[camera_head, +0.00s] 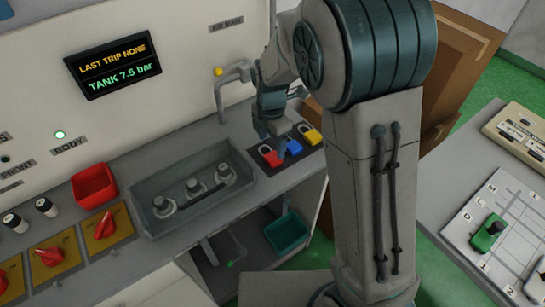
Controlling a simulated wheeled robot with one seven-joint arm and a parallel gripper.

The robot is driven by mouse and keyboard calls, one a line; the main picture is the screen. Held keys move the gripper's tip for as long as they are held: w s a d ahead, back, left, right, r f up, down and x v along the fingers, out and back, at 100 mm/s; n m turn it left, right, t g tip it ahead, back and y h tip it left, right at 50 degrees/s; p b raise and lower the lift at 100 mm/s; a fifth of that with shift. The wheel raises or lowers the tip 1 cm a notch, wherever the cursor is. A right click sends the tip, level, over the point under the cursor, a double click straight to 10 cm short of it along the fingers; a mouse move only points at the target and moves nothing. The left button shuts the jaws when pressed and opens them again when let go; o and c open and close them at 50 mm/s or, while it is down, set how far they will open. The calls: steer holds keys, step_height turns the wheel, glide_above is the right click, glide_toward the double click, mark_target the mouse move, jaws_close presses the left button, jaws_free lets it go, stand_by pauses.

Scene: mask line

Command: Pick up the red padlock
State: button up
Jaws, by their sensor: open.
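The red padlock (270,156) lies on a dark patch at the right end of the grey counter, its shackle toward the left. A blue padlock (293,146) and a yellow padlock (311,135) lie in a row to its right. My gripper (271,137) points down just above the padlocks, close to the red one. It is open, and nothing shows between its fingers. Its fingers partly cover the space between the red and blue padlocks. I cannot tell whether a finger touches either padlock.
A grey tray (150,222) with several round fittings sits left of the padlocks. A red bin (94,187) stands farther left. A teal bin (287,234) is below the counter. A side table (440,190) stands at right.

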mark_target(273, 156)
steer(key=shift+d+f+p, duration=0.15)
steer(key=shift+f+p, duration=0.15)
steer(key=shift+f, duration=1.1)
steer(key=shift+d+f+p, duration=0.1)
steer(key=shift+f+p, duration=0.15)
steer(key=shift+f, duration=1.1)
steer(key=c, duration=1.1)
steer(key=shift+o, duration=0.2)
steer(key=shift+r, duration=0.2)
steer(key=shift+r, duration=0.25)
steer(key=r, duration=0.1)
steer(key=r+b, duration=0.1)
steer(key=r, duration=0.1)
steer(key=shift+s+d+r, duration=0.1)
steer(key=shift+d+r, duration=0.1)
steer(key=shift+r, duration=0.1)
steer(key=s+d+r+b, duration=0.1)
steer(key=s+d+r, duration=0.5)
steer(key=d, duration=0.3)
steer(key=shift+s+r+b, duration=0.3)
steer(key=shift+s, duration=0.1)
